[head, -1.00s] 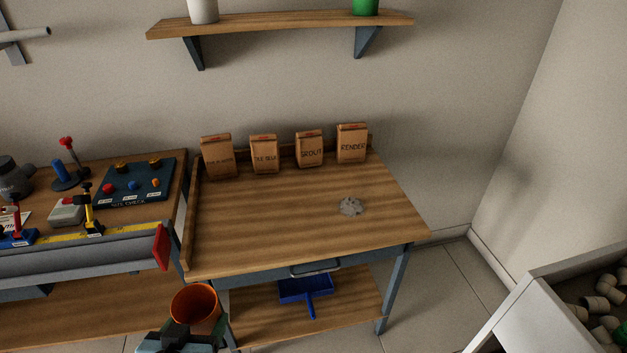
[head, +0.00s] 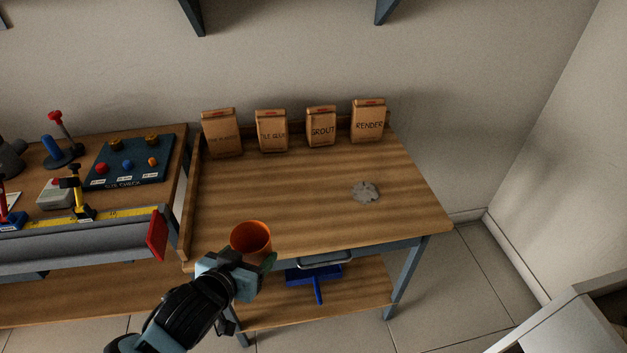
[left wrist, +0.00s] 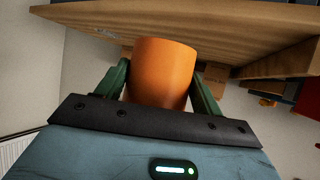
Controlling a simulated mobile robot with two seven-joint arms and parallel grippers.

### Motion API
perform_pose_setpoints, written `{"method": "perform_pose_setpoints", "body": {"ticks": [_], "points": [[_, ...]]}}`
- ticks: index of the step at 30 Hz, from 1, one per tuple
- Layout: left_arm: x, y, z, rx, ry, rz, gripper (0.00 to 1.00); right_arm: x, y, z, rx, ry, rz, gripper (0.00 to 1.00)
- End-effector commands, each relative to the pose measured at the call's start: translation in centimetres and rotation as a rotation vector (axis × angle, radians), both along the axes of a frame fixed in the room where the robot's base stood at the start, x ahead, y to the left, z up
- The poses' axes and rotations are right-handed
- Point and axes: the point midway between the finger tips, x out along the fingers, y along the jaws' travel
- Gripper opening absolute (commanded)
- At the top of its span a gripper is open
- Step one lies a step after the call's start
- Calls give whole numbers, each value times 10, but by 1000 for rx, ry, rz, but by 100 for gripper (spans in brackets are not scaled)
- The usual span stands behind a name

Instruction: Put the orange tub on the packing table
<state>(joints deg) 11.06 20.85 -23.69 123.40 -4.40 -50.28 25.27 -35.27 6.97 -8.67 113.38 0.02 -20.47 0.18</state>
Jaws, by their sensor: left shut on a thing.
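The orange tub (head: 251,238) is held by my left gripper (head: 250,258) near the front left corner of the wooden table (head: 300,215). In the left wrist view the tub (left wrist: 162,72) sits between the two green fingers, which close on its sides. In the head view the tub overlaps the table's front edge; its height above the top is hard to tell. The tub looks upright and its open mouth shows. My right gripper is not in view.
Paper bags, one marked GROUT (head: 321,127), stand along the table's back. A grey patch (head: 366,191) lies at the right of the top. A blue dustpan (head: 314,277) is on the lower shelf. The workbench with a size-check board (head: 130,162) adjoins at left. The table's middle is clear.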

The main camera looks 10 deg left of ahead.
Motion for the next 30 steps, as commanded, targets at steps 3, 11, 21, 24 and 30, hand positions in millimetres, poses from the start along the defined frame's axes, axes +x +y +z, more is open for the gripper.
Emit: {"method": "perform_pose_setpoints", "body": {"ticks": [3, 11, 21, 24, 30], "points": [[19, -2, -8, 10, 3, -29, 43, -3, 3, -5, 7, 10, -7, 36], [31, -3, -9, 14, 6, -47, 43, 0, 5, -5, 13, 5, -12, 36], [71, 5, -12, 17, 3, -45, 43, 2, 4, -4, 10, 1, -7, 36], [94, 10, -14, 17, 4, -44, 43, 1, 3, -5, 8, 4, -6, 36], [138, 19, -19, 17, 5, -44, 43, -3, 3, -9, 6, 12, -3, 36]]}}
